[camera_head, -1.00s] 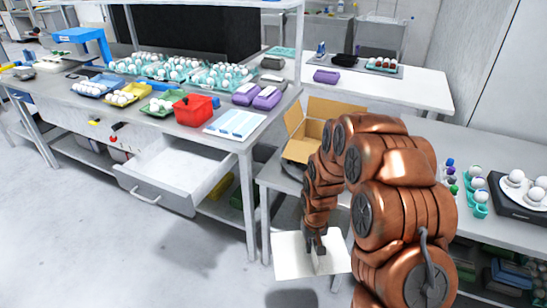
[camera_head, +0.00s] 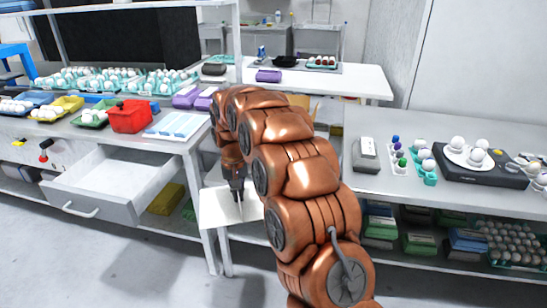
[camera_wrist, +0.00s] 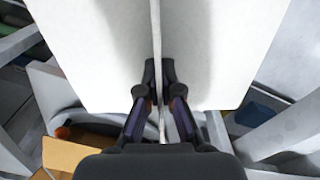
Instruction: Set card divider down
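The card divider (camera_head: 214,205) is a white sheet with a thin upright rib. In the head view it hangs beside the end of the left workbench, partly hidden by my arm. In the wrist view the divider (camera_wrist: 215,55) fills the upper middle, its rib running down between my fingers. My gripper (camera_head: 239,198) points down and is shut on the rib; the dark fingers of my gripper (camera_wrist: 160,108) press it from both sides. Whether the divider touches anything below cannot be told.
The left workbench holds egg trays, a red basket (camera_head: 130,117) and an open drawer (camera_head: 112,185). The right bench carries a grey box (camera_head: 366,154), egg holders and a black device (camera_head: 480,168). A cardboard box (camera_wrist: 62,153) shows low in the wrist view. Floor at front left is clear.

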